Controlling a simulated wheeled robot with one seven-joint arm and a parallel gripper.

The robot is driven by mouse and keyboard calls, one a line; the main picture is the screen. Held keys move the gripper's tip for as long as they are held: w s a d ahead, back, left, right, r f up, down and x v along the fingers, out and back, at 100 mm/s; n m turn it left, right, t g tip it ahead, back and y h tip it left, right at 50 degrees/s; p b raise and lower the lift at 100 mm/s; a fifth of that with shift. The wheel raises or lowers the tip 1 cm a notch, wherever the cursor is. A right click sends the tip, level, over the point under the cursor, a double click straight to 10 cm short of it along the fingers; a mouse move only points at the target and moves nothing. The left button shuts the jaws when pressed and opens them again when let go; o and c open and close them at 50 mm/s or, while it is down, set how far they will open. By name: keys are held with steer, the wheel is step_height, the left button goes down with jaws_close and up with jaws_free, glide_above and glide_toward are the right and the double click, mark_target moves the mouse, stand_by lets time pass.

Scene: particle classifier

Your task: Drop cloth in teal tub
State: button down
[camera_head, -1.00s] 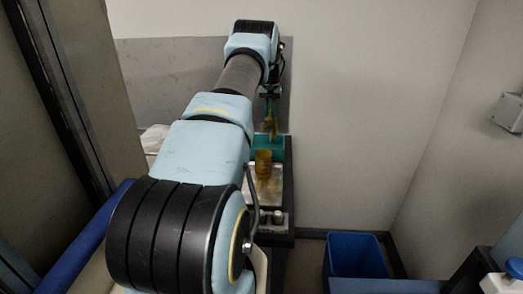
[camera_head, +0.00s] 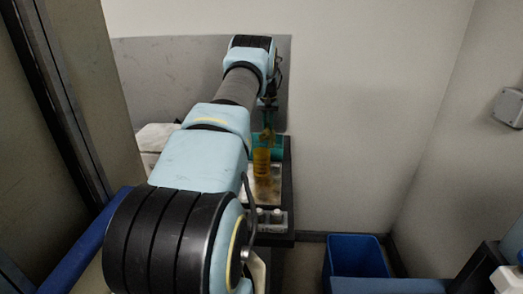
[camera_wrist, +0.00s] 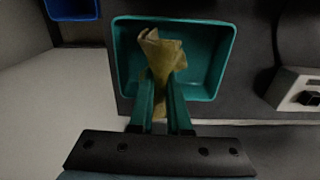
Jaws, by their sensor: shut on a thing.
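The teal tub (camera_wrist: 226,62) lies under my gripper (camera_wrist: 161,86) in the wrist view. It is also partly visible behind my gripper (camera_head: 268,120) in the head view, where the tub's teal side (camera_head: 278,146) shows. My gripper's green fingers are shut on a crumpled mustard-brown cloth (camera_wrist: 160,52), which sticks out past the fingertips over the tub's opening. The exact height of the cloth above the tub floor cannot be told. In the head view the cloth blends with an amber container and is hard to separate.
The amber container (camera_head: 261,166) stands on a metal tray in front of the tub. White-capped items (camera_head: 270,215) sit at the bench's near end. A blue bin (camera_head: 354,257) is on the floor at right.

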jaws_free()
stand_by(0.9)
steer(key=shift+r, duration=0.1)
step_height(320, 180, up, 5)
steer(key=p, duration=0.3)
steer(key=shift+r, duration=0.15)
steer(key=shift+r, duration=0.1)
step_height(320, 180, up, 11)
steer(key=b, duration=0.3)
stand_by(0.3)
steer(key=shift+s, duration=0.1)
